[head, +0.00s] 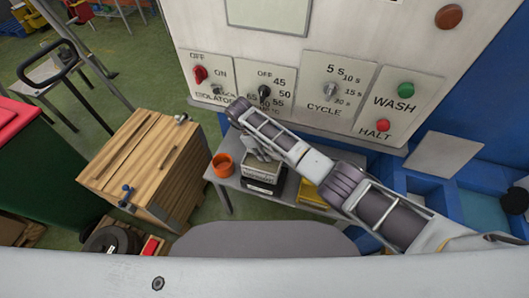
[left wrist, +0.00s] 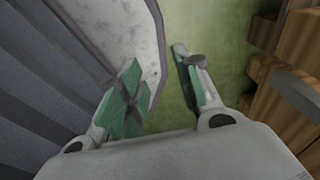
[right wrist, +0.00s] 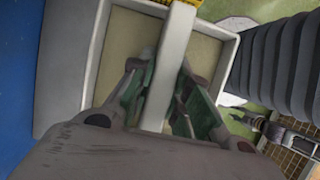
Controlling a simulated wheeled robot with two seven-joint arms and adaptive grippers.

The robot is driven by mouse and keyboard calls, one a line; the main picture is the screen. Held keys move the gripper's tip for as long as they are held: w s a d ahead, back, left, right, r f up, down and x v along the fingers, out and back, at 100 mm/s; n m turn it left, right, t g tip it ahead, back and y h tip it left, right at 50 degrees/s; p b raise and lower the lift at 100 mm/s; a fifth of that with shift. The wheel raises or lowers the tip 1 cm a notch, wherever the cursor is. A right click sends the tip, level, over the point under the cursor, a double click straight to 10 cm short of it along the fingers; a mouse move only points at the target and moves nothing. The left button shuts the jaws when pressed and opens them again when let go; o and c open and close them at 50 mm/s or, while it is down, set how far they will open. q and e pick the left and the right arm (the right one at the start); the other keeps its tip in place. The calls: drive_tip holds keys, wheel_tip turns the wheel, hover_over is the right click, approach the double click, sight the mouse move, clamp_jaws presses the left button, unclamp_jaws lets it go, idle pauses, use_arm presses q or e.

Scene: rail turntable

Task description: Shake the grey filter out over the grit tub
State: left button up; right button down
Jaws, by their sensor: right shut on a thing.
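The grey filter (right wrist: 218,68) is a shallow, light-grey square frame with a beige inside and a bar handle across it. My right gripper (right wrist: 160,90) is shut on that handle. In the head view the right gripper (head: 263,153) points down onto the filter (head: 261,171), partly hiding it. A dark box with a pale label (head: 263,187) is right below the filter; it may be the grit tub, but I cannot read the label. I cannot tell whether the two touch. My left gripper (left wrist: 160,80) is open and empty, above the green floor.
The grey table (head: 223,183) also carries an orange pot (head: 222,165) to the left and a yellow thing (head: 311,193) to the right. A wooden cabinet (head: 150,165) stands left of it. The washer panel (head: 325,85) with switches rises behind. My right arm crosses above the table.

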use_arm(q)
drive_tip(key=shift+s, duration=0.75)
use_arm(e)
drive_tip(key=shift+r, duration=0.1)
use_arm(q)
drive_tip(key=shift+w+r, duration=0.1)
